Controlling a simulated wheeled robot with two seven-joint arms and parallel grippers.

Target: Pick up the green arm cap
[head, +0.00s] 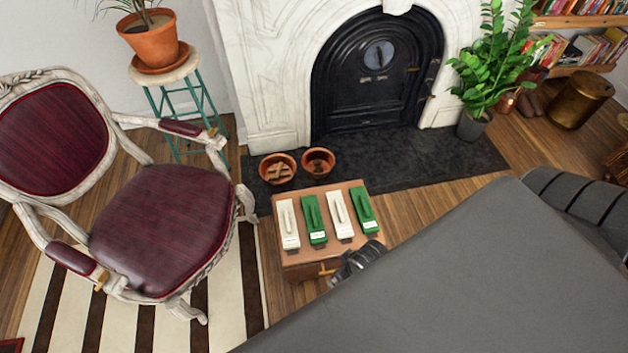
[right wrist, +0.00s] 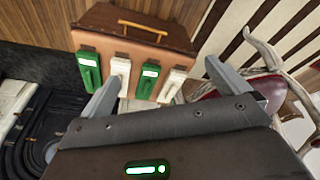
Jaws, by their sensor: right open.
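Two green arm caps lie on top of a brown box (head: 291,259), alternating with two white ones. One green cap (head: 314,220) is second from the left; the other green cap (head: 363,211) is at the right end. In the right wrist view the green caps appear at the left end (right wrist: 89,68) and in the middle (right wrist: 149,80). My right gripper (head: 357,263) is at the box's front right corner, partly hidden by my arm in the head view. In the right wrist view its fingers (right wrist: 162,74) are spread apart, empty, with the caps beyond them. My left gripper is not in view.
A white cap (head: 288,224) and another white cap (head: 340,215) flank the left green one closely. Two terracotta pots (head: 298,164) stand behind the box on the dark hearth (head: 420,155). A burgundy armchair (head: 165,225) stands left. My arm hides the lower right.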

